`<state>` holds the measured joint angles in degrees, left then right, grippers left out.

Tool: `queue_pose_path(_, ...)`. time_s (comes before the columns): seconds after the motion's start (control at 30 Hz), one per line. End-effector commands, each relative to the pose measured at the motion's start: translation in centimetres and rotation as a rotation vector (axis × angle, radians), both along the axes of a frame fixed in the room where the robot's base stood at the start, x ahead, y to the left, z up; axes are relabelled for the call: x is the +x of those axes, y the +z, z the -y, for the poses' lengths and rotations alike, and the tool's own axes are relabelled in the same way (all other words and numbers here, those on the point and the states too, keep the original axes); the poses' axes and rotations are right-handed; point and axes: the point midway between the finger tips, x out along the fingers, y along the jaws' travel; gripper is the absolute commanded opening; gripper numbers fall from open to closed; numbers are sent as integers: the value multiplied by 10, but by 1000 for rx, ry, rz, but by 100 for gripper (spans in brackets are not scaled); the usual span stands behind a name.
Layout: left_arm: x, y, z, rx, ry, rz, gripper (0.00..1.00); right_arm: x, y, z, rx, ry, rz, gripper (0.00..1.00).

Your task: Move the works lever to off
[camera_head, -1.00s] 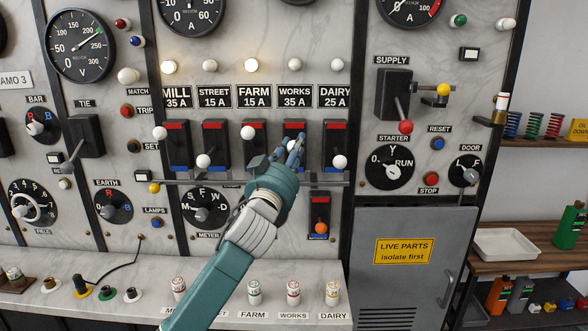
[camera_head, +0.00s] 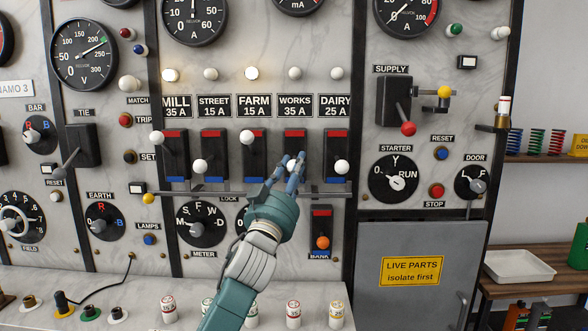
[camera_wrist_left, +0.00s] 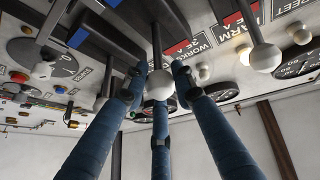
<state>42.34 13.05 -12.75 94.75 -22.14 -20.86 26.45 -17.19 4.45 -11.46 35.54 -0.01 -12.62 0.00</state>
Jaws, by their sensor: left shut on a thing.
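The works lever is a white ball knob (camera_head: 291,166) on a black switch body (camera_head: 294,144), red at the top and blue at the bottom, under the WORKS 35 A label. Its knob sits low, level with the street and dairy knobs. My left gripper (camera_head: 289,170) reaches up from below and is shut on the knob, its fingers around it. The left wrist view shows the knob (camera_wrist_left: 160,84) between three blue fingers, with its dark rod behind. The fingers hide the lower part of the switch. My right gripper is not in view.
A horizontal bar (camera_head: 325,194) runs under the switches. The mill and farm lamps glow; the works lamp (camera_head: 295,73) is dark.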

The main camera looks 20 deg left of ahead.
Motion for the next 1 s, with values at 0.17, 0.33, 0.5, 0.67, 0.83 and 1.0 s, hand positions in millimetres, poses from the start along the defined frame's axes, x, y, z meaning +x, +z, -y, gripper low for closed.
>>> queue_pose_path(0.17,2,-6,0,-2,0,-12,0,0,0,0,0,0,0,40)
queue_pose_path(0.33,2,-6,0,-2,0,-12,42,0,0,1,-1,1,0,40)
queue_pose_path(0.5,1,-4,0,-1,1,-7,45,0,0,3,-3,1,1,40)
queue_pose_path(0.67,0,-3,0,-1,0,-5,45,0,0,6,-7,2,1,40)
queue_pose_path(0.83,-15,-12,0,-2,-1,-7,45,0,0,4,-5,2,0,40)
queue_pose_path(1.0,-47,-29,-1,-3,-1,-8,45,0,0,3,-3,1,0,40)
